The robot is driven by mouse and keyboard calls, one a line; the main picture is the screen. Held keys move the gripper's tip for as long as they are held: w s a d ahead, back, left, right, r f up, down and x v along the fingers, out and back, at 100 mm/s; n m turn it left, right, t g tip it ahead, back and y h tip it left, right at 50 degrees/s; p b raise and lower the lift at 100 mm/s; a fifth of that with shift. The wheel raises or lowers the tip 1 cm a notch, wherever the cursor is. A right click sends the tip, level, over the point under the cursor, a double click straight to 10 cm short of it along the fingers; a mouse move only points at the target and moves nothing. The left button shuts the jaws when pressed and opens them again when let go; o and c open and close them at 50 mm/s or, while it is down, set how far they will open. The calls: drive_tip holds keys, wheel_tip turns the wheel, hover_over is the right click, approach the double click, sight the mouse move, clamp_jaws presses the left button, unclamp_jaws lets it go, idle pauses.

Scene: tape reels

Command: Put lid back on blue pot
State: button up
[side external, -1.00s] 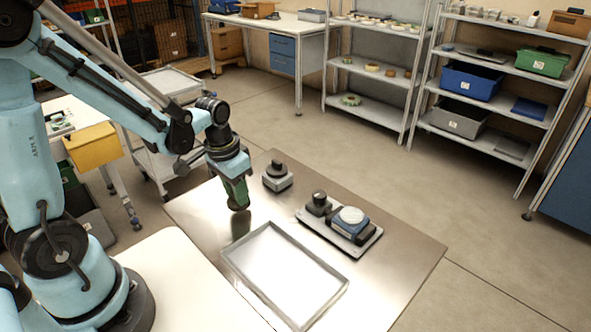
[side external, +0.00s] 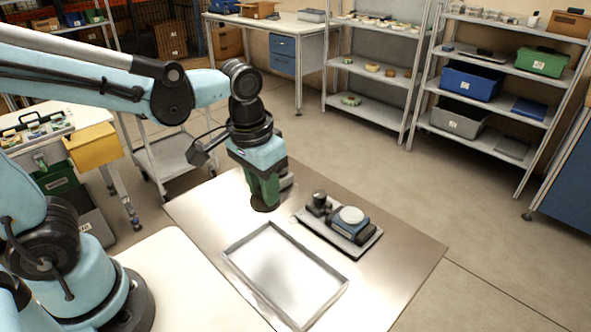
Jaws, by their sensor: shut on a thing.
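A blue pot-like thing (side external: 343,228) with dark sides and a pale round top sits on a grey tray (side external: 375,241) at the right of the metal table. I cannot tell whether the pale round is its inside or a cover. My gripper (side external: 266,198) points down over the table's back left part, left of the tray. Its green fingers are shut on a dark, flat, round thing (side external: 265,207), which looks like a lid. The fingers partly hide its top, and its height above the table is hard to judge.
A dark knobbed cylinder (side external: 318,203) stands on the tray beside the blue pot. A grey block (side external: 287,184) is partly hidden behind my gripper. A shallow empty metal tray (side external: 284,270) lies in front. The table (side external: 400,262) is bare at the right.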

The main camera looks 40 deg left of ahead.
drive_tip(key=w+d+r, duration=0.1)
drive_tip(key=w+d, duration=0.3)
drive_tip(key=w, duration=0.3)
hover_over(353, 214)
drive_tip(key=shift+s+f, duration=0.15)
drive_tip(key=shift+f, duration=1.55)
drive_tip(key=shift+s+f, duration=0.1)
drive_tip(key=shift+f, duration=1.6)
drive_tip(key=shift+f, duration=0.15)
drive_tip(key=o, duration=1.1)
drive_tip(key=shift+o, duration=0.3)
drive_tip(key=o, duration=0.4)
